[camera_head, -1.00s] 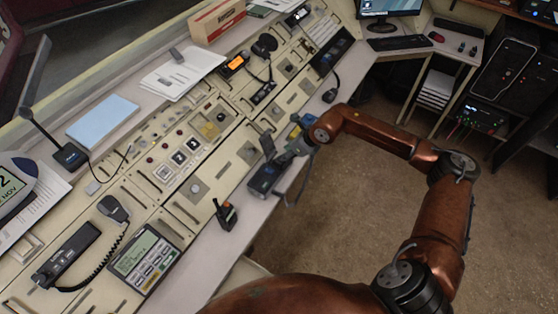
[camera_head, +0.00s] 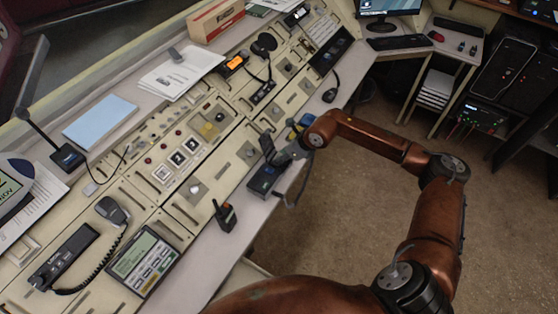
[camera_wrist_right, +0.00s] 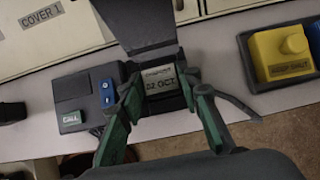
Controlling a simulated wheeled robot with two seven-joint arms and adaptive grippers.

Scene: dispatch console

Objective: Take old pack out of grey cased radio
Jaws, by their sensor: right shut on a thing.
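The grey cased radio (camera_head: 264,179) lies on the desk's front ledge with its dark lid (camera_head: 267,146) standing open. In the right wrist view the radio (camera_wrist_right: 80,100) shows a CALL button and a blue part. I cannot tell whether the pack is lifted at all. In the head view the right gripper (camera_head: 283,157) is over the radio. My left gripper is out of view.
A yellow block (camera_wrist_right: 280,52) in a dark holder stands right of the radio in the wrist view. A handheld radio (camera_head: 224,215) stands on the ledge nearby. The console panel (camera_head: 222,158) rises behind.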

